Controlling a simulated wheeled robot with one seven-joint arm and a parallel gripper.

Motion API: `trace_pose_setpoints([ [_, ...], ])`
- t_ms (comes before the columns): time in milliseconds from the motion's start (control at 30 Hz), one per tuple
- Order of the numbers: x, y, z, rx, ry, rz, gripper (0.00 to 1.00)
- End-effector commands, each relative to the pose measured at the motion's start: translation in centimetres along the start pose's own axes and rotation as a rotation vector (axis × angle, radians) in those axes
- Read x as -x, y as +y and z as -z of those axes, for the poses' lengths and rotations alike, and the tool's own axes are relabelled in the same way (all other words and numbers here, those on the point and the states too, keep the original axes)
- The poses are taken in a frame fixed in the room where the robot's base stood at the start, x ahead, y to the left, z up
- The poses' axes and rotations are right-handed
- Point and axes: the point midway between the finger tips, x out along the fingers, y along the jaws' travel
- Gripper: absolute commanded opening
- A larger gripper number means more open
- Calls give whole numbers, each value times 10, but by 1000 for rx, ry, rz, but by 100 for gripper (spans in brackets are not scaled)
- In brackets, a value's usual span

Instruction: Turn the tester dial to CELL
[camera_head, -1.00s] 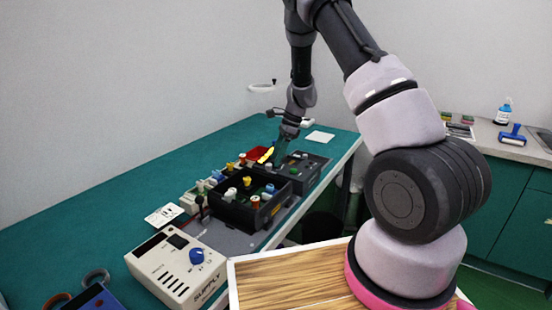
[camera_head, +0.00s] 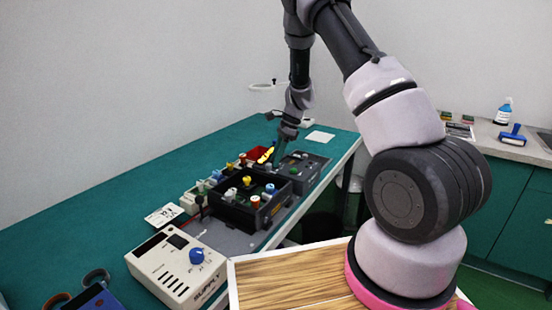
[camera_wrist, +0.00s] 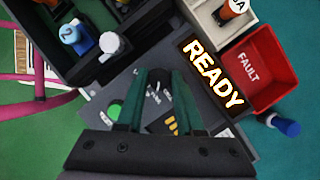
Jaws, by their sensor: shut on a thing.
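The tester (camera_head: 308,166) is a dark grey box near the bench's right edge in the head view. Its panel (camera_wrist: 97,118) fills the middle of the wrist view, with a green button (camera_wrist: 115,110). The dial (camera_wrist: 158,88) is a dark round knob with small pale lettering below it, too small to read. My gripper (camera_wrist: 160,78) is over the panel, its two teal fingers on either side of the dial, shut on it. In the head view my gripper (camera_head: 281,146) reaches down at the tester's far left side. Which mark the dial points to cannot be told.
A lit READY sign (camera_wrist: 212,73) lies beside the panel, with a red FAULT bin (camera_wrist: 263,98) to its right. A blue-and-white cell (camera_wrist: 285,125) lies beside the bin. A black tray (camera_head: 227,212) of cells and a SUPPLY box (camera_head: 165,262) stand nearer.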

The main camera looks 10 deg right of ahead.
Motion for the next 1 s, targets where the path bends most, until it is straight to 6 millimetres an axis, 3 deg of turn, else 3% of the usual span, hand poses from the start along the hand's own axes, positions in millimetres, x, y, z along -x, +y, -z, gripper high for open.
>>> trace_pose_setpoints([
  [600,0,-3,-1,416,20,-172,0],
  [1000,0,-3,-1,566,28,-233,0],
])
